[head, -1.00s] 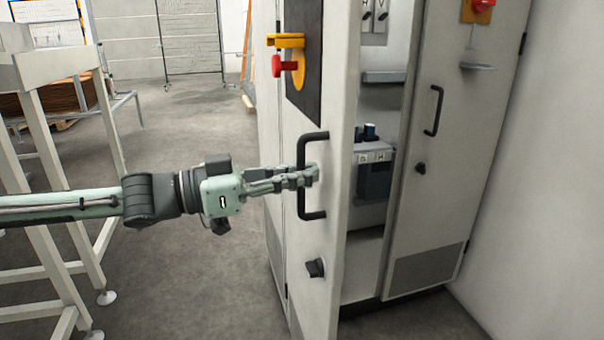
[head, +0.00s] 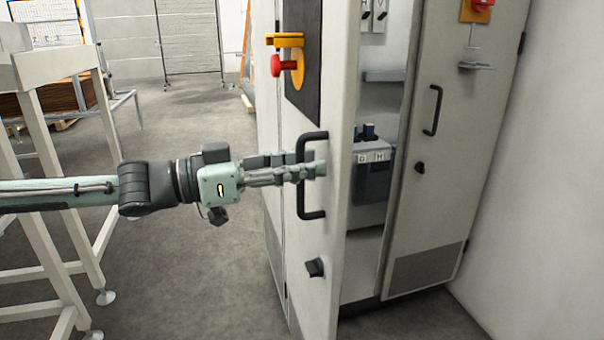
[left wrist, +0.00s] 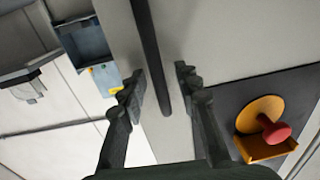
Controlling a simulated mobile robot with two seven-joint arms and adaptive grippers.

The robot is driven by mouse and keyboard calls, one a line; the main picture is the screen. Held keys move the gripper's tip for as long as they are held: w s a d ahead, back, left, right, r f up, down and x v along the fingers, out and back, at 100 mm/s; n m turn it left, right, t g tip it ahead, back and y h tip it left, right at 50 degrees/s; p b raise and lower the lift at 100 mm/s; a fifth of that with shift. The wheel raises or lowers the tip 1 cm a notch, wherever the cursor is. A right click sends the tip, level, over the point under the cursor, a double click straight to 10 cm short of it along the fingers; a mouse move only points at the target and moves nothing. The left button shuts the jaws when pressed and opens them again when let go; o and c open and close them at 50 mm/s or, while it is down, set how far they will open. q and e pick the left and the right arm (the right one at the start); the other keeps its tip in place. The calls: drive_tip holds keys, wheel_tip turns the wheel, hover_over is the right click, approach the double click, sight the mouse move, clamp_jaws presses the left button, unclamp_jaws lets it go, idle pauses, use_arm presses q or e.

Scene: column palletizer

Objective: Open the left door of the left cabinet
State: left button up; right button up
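The left door (head: 330,230) of the grey cabinet stands partly open, and the cabinet interior shows behind its edge. Its black bar handle (head: 313,208) is upright on the door's face. My left gripper (head: 308,164) comes in from the left at the handle's upper half. In the left wrist view the handle (left wrist: 150,50) runs between the two spread fingers (left wrist: 160,82), with gaps at both sides. The gripper is open, not clamped on the handle. My right gripper is not in view.
The cabinet's right door (head: 440,150) has its own black handle. A red and yellow switch (head: 290,62) sticks out above the left door's handle; it also shows in the left wrist view (left wrist: 265,125). A pale metal frame (head: 50,150) stands at left. Floor between is clear.

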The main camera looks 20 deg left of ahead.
sight(328, 110)
use_arm(q)
wheel_tip(328, 110, up, 8)
drive_tip(key=shift+r, duration=0.1)
idle(0.6)
